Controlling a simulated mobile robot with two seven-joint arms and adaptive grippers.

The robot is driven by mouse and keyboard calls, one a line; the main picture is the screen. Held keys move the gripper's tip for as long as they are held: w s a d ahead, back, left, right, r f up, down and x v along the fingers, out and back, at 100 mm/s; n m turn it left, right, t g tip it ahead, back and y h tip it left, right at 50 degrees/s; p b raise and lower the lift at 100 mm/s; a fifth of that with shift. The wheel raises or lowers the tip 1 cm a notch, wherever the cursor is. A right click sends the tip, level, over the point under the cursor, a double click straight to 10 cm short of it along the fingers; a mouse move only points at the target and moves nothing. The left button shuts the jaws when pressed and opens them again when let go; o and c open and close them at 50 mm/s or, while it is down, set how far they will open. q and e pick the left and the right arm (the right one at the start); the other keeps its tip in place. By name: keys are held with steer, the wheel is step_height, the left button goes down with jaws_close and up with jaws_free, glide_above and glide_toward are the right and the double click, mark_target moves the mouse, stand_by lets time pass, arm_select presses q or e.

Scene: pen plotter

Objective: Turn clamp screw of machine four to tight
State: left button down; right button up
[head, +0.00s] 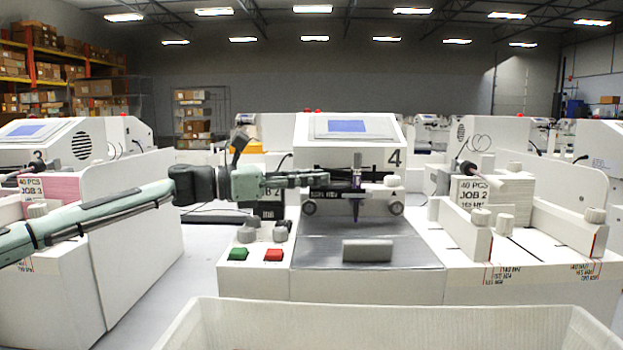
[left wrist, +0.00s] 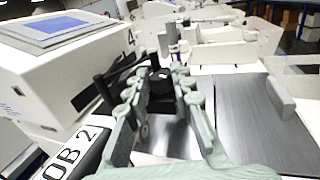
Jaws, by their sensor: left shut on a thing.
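Machine four (head: 315,152), a white plotter marked 4, stands in the middle of the head view and fills the left of the left wrist view (left wrist: 45,85). Its dark pen holder (head: 356,180) sits on the carriage above the grey bed. My left gripper (head: 322,179) reaches in level from the left to the holder's left side. In the left wrist view its two green fingers (left wrist: 160,80) lie either side of a black knob, the clamp screw (left wrist: 161,88), and are shut on it. The fingers hide the screw in the head view. My right gripper is not in view.
A grey block (head: 367,251) lies on the bed (head: 410,254). Green (head: 238,254) and red (head: 274,255) buttons sit left of it. A white bin (head: 385,315) is in front.

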arm_select(q)
steer(key=c, duration=1.3)
jaws_free()
steer(key=v, duration=1.2)
